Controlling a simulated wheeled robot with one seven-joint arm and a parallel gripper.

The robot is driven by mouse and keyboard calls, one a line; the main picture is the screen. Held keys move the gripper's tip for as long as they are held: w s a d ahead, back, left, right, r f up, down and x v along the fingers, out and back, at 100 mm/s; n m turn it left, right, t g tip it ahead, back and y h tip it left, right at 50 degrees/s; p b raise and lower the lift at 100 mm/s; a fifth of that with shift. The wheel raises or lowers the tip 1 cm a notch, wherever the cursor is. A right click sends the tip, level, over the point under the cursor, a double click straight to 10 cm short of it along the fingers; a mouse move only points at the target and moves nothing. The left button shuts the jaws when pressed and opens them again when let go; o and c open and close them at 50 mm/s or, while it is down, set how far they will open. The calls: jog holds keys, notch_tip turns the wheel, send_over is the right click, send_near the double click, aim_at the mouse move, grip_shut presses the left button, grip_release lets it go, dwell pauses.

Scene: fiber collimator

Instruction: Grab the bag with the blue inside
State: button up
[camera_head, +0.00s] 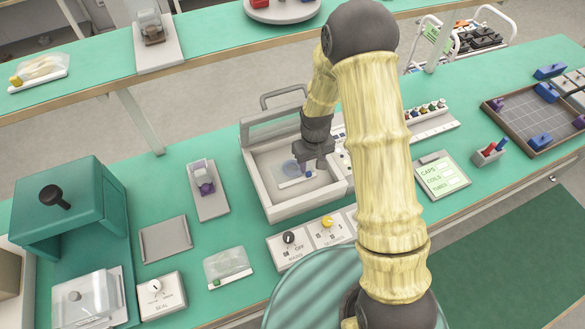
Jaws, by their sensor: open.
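A small clear bag (288,172) with blue showing at its end lies inside an open light-grey case (272,206) on the green bench. My gripper (312,169) reaches down into the case from above, just right of the bag and close to it. Its jaws are open, and I see nothing held between them. The gripper hides a little of the case behind it, and I cannot tell whether a finger touches the bag.
Another clear bag with a green end (228,268) lies near the front edge. Knob panels (312,236) stand before the case. A teal press (72,215) is at the left, a gridded tray (530,118) at the right. Bench around the grey plate (166,240) is partly clear.

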aim_at(310, 178)
jog(key=shift+a+f+p, duration=0.15)
jog(key=shift+f+p, duration=0.85)
jog(key=shift+f, duration=1.6)
grip_shut()
